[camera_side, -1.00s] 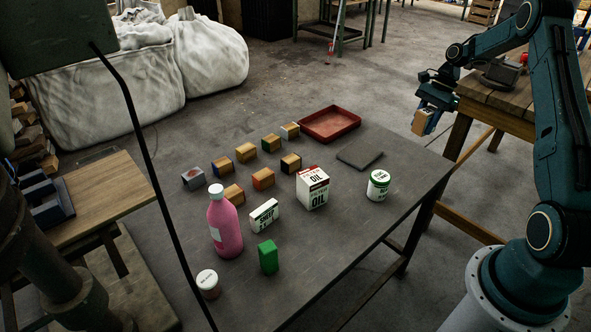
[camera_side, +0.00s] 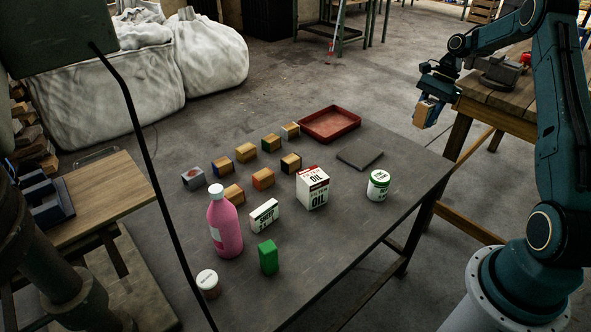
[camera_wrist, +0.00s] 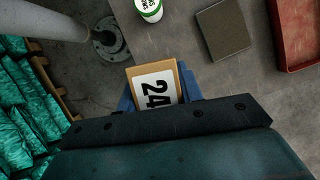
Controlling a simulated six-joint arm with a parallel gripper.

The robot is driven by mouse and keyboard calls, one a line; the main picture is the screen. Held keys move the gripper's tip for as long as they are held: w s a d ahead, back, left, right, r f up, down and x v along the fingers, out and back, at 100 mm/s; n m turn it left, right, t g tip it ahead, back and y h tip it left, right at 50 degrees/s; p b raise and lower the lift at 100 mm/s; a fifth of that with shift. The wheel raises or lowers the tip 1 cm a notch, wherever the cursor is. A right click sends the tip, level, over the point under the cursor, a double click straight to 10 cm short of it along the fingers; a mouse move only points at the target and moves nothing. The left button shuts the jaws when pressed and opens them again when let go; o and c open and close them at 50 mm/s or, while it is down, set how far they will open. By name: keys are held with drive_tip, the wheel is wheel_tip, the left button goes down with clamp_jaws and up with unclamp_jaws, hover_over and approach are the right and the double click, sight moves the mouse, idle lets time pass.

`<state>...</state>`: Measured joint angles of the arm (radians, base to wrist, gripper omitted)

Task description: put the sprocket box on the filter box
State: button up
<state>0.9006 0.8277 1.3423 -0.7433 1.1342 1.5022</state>
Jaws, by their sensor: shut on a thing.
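My gripper (camera_side: 429,112) is shut on a small tan box (camera_wrist: 138,71), held in the air beyond the table's right end. In the wrist view the box sits between the blue fingers, its white face marked 24. No name is readable on it, so I cannot confirm that it is the sprocket box. A white box with a red top, lettered OIL (camera_side: 313,188), stands upright on the dark table (camera_side: 335,240). Several small cardboard boxes with coloured sides, such as a red one (camera_side: 263,179) and a black one (camera_side: 291,162), stand left of it.
A red tray (camera_side: 330,123) and a flat dark pad (camera_side: 360,154) lie toward the table's back. A green-and-white can (camera_side: 378,185) stands at the right. A pink bottle (camera_side: 225,225), a white box (camera_side: 264,215), a green block (camera_side: 268,257) and a jar (camera_side: 208,284) are nearer.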

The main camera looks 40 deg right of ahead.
drive_tip(key=w+a+r+n, duration=0.1)
drive_tip(key=w+a+r, duration=0.2)
drive_tip(key=w+a, duration=0.3)
drive_tip(key=w+a+r, duration=0.2)
drive_tip(key=w+a, duration=0.2)
drive_tip(key=a, duration=0.5)
wheel_tip(320, 180, up, 5)
drive_tip(key=n, duration=0.1)
hover_over(307, 179)
drive_tip(key=d, duration=0.2)
drive_tip(key=shift+g, duration=0.4)
wheel_tip(307, 179, down, 20)
drive_tip(key=shift+a+r, duration=0.1)
drive_tip(key=shift+a, duration=0.05)
drive_tip(key=o, duration=1.1)
drive_tip(key=shift+c, duration=0.2)
drive_tip(key=v, duration=1.2)
